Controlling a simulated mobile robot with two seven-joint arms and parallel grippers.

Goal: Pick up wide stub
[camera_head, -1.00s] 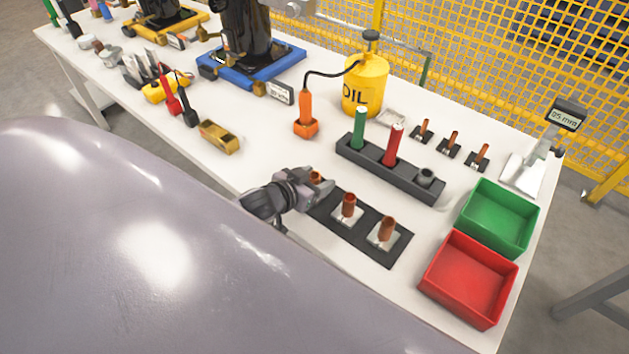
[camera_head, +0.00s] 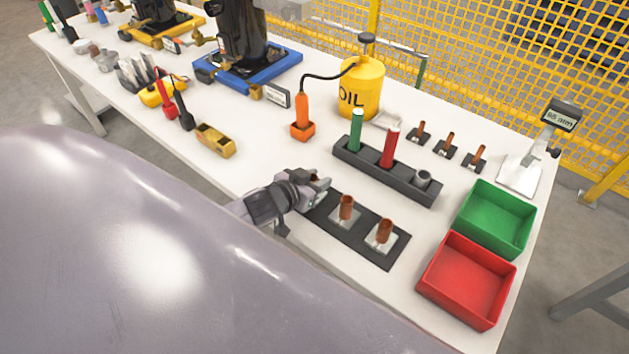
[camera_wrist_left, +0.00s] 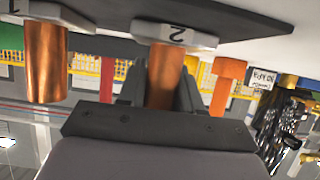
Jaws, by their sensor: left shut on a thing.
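Copper stubs stand on pale bases along a dark strip (camera_head: 358,238) at the table's near edge. My left gripper (camera_head: 318,183) is at the strip's left end, its jaws shut around the leftmost stub, mostly hidden in the head view. In the left wrist view this stub (camera_wrist_left: 160,72) shows between the fingers, below a pale base marked 2 (camera_wrist_left: 174,34); that view is upside down. The stub still meets its base. The middle stub (camera_head: 346,207) and right stub (camera_head: 384,231) stand free. A stub (camera_wrist_left: 45,70) by a mark 1 is left of my fingers. Which stub is wide I cannot tell.
A grey holder (camera_head: 385,172) with a green and a red handle lies just behind the strip. A red bin (camera_head: 466,280) and a green bin (camera_head: 496,219) stand to the right. An orange tool (camera_head: 302,120) and yellow oil can (camera_head: 361,88) stand behind.

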